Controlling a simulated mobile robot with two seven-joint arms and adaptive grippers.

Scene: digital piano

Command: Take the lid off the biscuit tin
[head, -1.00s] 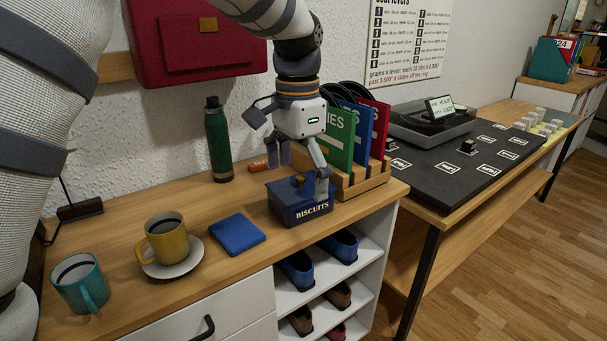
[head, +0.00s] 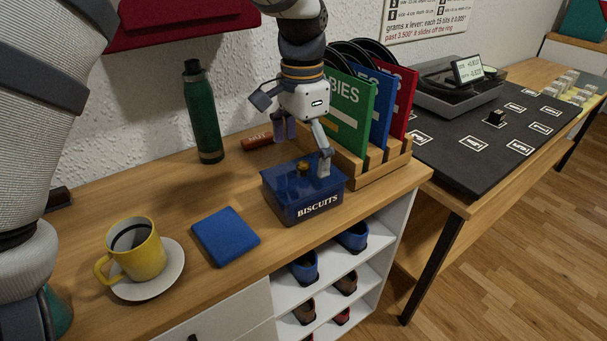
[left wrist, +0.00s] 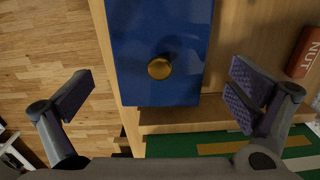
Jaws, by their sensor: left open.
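The dark blue biscuit tin (head: 319,208), lettered BISCUITS, stands on the wooden cabinet top. Its blue lid (head: 284,173) is on it, with a round gold knob (head: 303,168) in the middle. My left gripper (head: 303,148) is over the lid, pointing down, open and empty. In the left wrist view, my left gripper (left wrist: 163,97) has its fingers wide apart, one on each side of the tin's lid (left wrist: 135,45); the knob (left wrist: 159,68) lies between them, slightly ahead. I cannot tell whether a finger touches the tin. My right gripper is not in view.
A wooden rack (head: 385,170) with upright record sleeves stands close right of the tin. A blue pad (head: 226,236) and yellow mug (head: 140,257) on a saucer are to the left.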

